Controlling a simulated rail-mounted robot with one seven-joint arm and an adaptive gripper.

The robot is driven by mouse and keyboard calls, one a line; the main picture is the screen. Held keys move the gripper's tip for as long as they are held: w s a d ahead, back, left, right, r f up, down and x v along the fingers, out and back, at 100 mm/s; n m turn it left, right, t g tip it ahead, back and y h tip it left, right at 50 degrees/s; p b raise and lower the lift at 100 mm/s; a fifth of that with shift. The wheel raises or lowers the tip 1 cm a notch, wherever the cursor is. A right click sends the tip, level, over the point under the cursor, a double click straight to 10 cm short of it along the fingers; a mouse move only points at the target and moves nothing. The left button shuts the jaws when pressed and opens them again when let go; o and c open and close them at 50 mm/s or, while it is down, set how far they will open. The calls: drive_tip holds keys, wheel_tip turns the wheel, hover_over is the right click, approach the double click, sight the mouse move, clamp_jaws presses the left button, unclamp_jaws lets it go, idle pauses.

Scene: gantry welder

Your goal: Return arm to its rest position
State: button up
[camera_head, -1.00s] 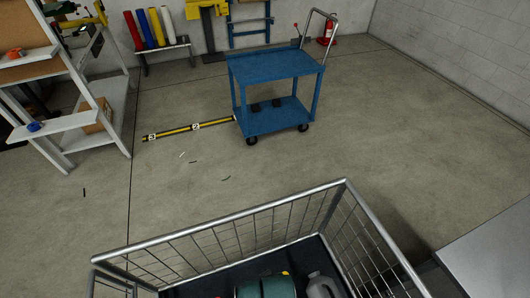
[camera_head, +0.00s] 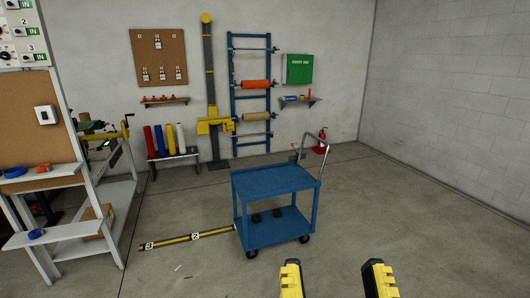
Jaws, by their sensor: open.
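My gripper (camera_head: 335,279) shows at the bottom edge of the head view, right of the middle. Its two yellow and black fingers stand well apart, with only floor visible between them. It is open and empty, and touches nothing that I can see. The rest of my arm is below the picture and hidden.
A blue two-shelf cart (camera_head: 275,182) stands ahead, with dark items on its lower shelf. A yellow-black bar (camera_head: 187,238) lies on the floor to its left. A white workbench (camera_head: 62,232) stands at the left. The floor at right is clear.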

wheel_tip(320, 180, up, 37)
drive_tip(key=p, duration=3.4)
drive_tip(key=shift+w+r+p, duration=0.15)
drive_tip(key=shift+w+p, duration=0.15)
